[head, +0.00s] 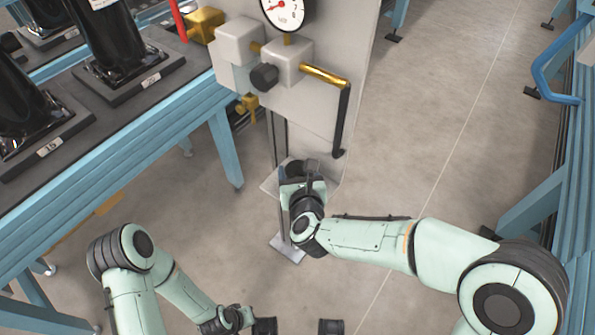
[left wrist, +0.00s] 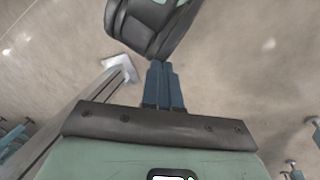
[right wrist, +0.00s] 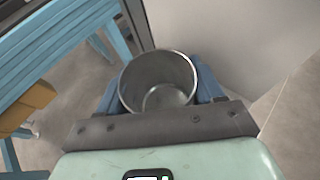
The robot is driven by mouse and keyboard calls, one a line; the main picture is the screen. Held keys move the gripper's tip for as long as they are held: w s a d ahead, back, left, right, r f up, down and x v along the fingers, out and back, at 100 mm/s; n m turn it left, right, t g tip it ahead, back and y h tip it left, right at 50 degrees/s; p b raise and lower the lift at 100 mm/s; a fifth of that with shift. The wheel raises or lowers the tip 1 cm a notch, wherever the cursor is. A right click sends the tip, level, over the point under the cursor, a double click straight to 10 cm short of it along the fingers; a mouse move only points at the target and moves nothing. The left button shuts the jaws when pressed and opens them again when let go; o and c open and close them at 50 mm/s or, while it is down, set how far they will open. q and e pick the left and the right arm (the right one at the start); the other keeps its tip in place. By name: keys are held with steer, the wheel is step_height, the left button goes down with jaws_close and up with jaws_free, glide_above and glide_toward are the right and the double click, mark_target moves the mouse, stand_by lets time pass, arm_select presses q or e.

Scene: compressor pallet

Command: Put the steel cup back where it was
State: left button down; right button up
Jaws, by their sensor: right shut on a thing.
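The steel cup (right wrist: 158,82) sits between the blue fingers of my right gripper (right wrist: 160,92) in the right wrist view. Its open mouth faces the camera and it looks empty inside. My right gripper (head: 302,172) is shut on the cup, beside the lower part of the grey panel (head: 345,75). In the head view the cup is hidden or too dark to make out behind the gripper. My left gripper (left wrist: 164,75) is shut with its blue fingers together and nothing between them. The left arm is low at the bottom of the head view.
A gauge (head: 284,10), brass pipe (head: 325,75) and black handle (head: 341,120) are on the panel above my right gripper. A blue bench (head: 180,105) with black cylinders stands left. A blue frame (head: 545,190) stands right. Floor (head: 450,110) between panel and frame is clear.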

steer(key=o, duration=0.9)
steer(key=shift+c, duration=0.2)
steer(key=shift+r+p, duration=0.25)
steer(key=shift+p, duration=0.05)
arm_select(q)
steer(key=shift+s+d+r+g+p, duration=0.15)
steer(key=shift+s+d+r+p, duration=0.15)
steer(key=shift+s+r, duration=0.2)
steer(key=shift+s+d+r+g+p, duration=0.15)
steer(key=shift+s+d+r+p, duration=0.15)
steer(key=shift+s, duration=0.3)
arm_select(e)
steer(key=v, duration=1.2)
steer(key=shift+f, duration=0.1)
